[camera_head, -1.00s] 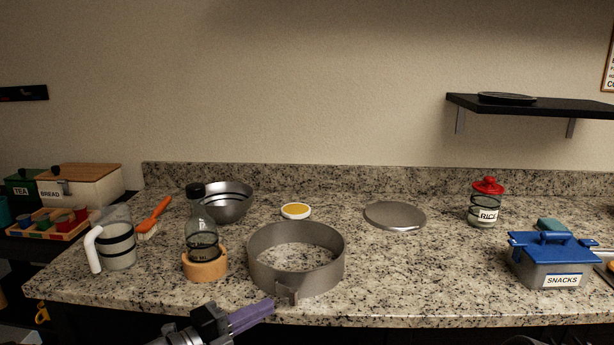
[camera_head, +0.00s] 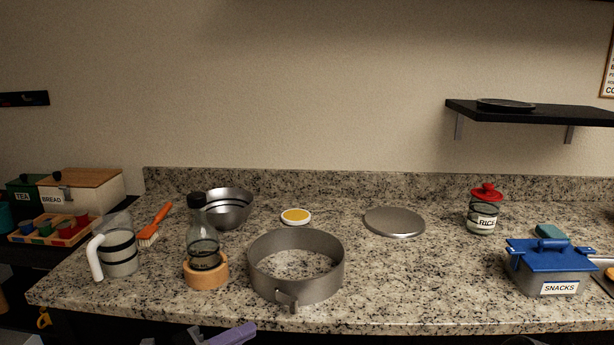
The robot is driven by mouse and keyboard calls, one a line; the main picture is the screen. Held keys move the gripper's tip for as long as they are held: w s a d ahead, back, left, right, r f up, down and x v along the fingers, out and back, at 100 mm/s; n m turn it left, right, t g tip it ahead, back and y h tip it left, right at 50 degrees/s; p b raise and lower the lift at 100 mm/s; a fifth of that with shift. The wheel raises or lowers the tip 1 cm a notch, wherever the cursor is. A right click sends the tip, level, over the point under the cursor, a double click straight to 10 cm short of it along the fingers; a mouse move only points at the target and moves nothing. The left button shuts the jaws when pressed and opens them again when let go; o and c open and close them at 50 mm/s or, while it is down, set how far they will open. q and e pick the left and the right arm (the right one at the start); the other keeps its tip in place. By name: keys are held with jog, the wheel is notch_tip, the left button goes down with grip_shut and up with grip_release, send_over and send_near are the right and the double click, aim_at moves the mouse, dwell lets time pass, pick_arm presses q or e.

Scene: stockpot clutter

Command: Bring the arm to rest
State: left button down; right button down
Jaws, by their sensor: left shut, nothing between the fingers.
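My left gripper (camera_head: 233,335) shows at the bottom edge of the head view, below the counter's front edge. Only its purple finger part and a bit of dark body are in view. It is shut and empty, apart from everything on the counter. The rest of my left arm is out of the picture. My right gripper is not in view.
The granite counter (camera_head: 420,290) holds a grey metal ring (camera_head: 318,283), a bottle in a wooden holder (camera_head: 206,273), a pitcher (camera_head: 118,255), a metal bowl (camera_head: 232,212), a flat round lid (camera_head: 394,222), a rice jar (camera_head: 484,213) and a blue-lidded snacks box (camera_head: 552,265).

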pick_arm(q)
jog(key=s+a+f+m+g+y+p, duration=0.1)
jog(key=s+f+m+g+y, duration=0.3)
jog(key=f+m, duration=0.55)
jog(key=s+a+f+m+g+y, duration=0.2)
jog(key=s+f+m, duration=0.3)
jog(key=f+m, duration=0.45)
jog(key=s+a+f+m+g+y+p, duration=0.1)
jog(key=s+f+m+g+y, duration=0.3)
jog(key=f+m, duration=0.6)
jog(key=s+d+f+m+p, duration=0.1)
jog(key=s+d+f+m, duration=0.3)
jog(key=s+m, duration=0.1)
jog(key=s+d+f+m+h+p, duration=0.1)
jog(key=s+d+f+m, duration=0.3)
jog(key=s+d+m, duration=0.1)
jog(key=s+m, duration=0.1)
jog(key=s, duration=0.1)
jog(key=shift+s+m+g, duration=0.3)
jog(key=shift+g, duration=0.1)
jog(key=c, duration=2.1)
grip_release()
jog(key=shift+c, duration=0.2)
